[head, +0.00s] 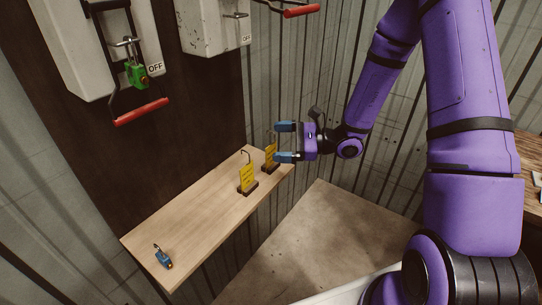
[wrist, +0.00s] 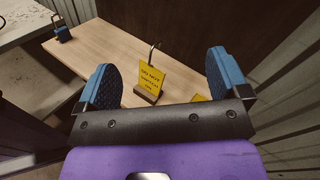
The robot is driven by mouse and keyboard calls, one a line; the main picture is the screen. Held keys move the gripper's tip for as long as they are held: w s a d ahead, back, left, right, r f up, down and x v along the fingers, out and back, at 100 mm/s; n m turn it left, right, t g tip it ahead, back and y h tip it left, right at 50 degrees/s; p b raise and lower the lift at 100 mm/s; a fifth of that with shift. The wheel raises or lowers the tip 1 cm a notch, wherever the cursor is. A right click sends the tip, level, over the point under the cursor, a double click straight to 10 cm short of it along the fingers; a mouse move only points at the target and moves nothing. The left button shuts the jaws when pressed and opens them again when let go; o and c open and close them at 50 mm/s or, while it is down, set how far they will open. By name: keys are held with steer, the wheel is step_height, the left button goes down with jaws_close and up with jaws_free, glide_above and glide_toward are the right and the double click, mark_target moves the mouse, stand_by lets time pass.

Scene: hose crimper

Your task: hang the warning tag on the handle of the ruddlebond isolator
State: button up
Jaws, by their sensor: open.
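Two yellow warning tags with dark hooks stand upright in dark bases on a wooden shelf: one mid-shelf (head: 247,178), also in the wrist view (wrist: 152,79), and one at the far end (head: 270,154). In the wrist view the far-end tag (wrist: 199,98) is mostly hidden by my gripper body. My gripper (head: 277,142) is open and empty beside the far-end tag; contact cannot be told. Its blue fingers show in the wrist view (wrist: 163,80). A left isolator (head: 75,50) and a right isolator (head: 214,25) have red handles (head: 141,111) (head: 302,11) and OFF labels. No ruddlebond name is readable.
A green padlock (head: 137,75) hangs on the left isolator. Corrugated walls (head: 355,60) stand close behind my arm.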

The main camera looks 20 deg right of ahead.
mark_target(271, 151)
steer(key=w+d+f+m+t+h, duration=0.25)
steer(key=f+m+t, duration=0.2)
steer(key=f, duration=0.25)
steer(key=w+d+f+m+t+h, duration=0.2)
steer(key=d+f+m+t+h, duration=0.15)
steer(key=f+m, duration=0.3)
steer(key=shift+n, duration=0.3)
steer(key=x, duration=1)
steer(key=shift+a, duration=0.4)
steer(key=c, duration=1)
steer(key=shift+r, duration=0.1)
